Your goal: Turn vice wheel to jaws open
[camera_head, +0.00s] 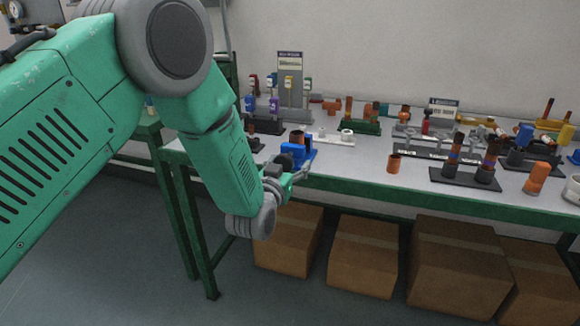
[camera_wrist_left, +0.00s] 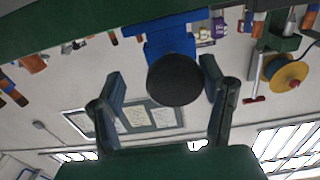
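The blue vice (camera_head: 297,154) stands at the front edge of the workbench, with a copper pipe piece (camera_head: 297,137) at its top. In the left wrist view the vice body (camera_wrist_left: 170,40) hangs from the top of the picture, and its round black wheel (camera_wrist_left: 174,79) faces the camera. My left gripper (camera_head: 296,176) is at the bench edge, in front of the vice. In the left wrist view its two fingers (camera_wrist_left: 160,78) are spread, one on each side of the wheel, with gaps showing. Whether the jaws are open is not clear. My right gripper is not in view.
The workbench (camera_head: 350,182) carries a loose copper cup (camera_head: 394,163), a black stand with pipes (camera_head: 465,178) and an orange cylinder (camera_head: 536,178) to the right. Other fittings stand behind. Cardboard boxes (camera_head: 362,256) sit under the bench. The floor at left is free.

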